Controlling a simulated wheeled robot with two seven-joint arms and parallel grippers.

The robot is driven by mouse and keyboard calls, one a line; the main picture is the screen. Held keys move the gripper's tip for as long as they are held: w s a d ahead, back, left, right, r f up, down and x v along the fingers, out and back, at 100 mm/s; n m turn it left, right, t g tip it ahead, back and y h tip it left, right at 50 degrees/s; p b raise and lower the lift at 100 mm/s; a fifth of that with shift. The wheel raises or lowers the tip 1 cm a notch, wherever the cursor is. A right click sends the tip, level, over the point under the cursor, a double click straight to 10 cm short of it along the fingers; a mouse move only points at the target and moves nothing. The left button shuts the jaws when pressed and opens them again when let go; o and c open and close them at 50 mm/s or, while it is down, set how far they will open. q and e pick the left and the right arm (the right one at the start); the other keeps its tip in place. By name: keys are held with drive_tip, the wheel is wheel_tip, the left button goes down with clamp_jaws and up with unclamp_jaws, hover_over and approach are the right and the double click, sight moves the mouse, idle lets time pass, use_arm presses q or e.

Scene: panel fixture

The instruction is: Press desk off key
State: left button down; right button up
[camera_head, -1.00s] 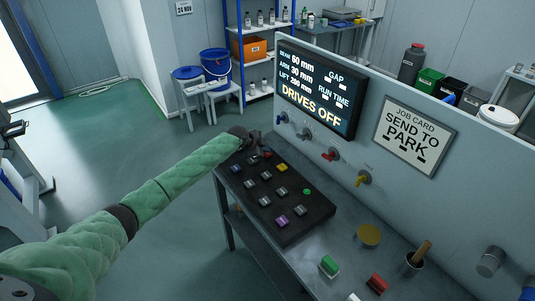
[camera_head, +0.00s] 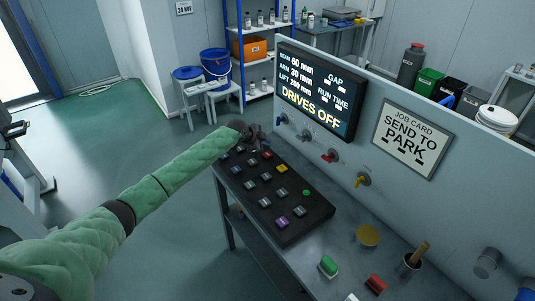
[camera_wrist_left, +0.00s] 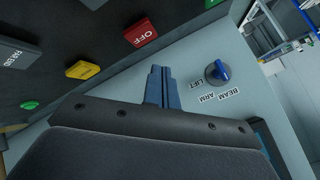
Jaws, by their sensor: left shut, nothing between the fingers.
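The desk's off key is a red key marked OFF (camera_wrist_left: 140,32) in the left wrist view, at the top. It shows as a small red key (camera_head: 267,154) near the far end of the black key panel (camera_head: 300,222) in the head view. My left gripper (camera_head: 257,138) is just beyond and above that end of the panel. In the left wrist view its blue-grey fingers (camera_wrist_left: 161,76) are shut together and empty, beside the OFF key and apart from it in the picture. My right gripper is in neither view.
A screen (camera_head: 316,90) on the upright panel reads DRIVES OFF. Several coloured knobs sit below it, including a blue selector knob (camera_wrist_left: 217,71). A yellow key (camera_wrist_left: 82,70) is near OFF. A job card (camera_head: 413,137) reads SEND TO PARK.

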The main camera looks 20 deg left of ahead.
use_arm(q)
drive_tip(key=shift+r+p, duration=0.4)
drive_tip(key=shift+r, duration=0.8)
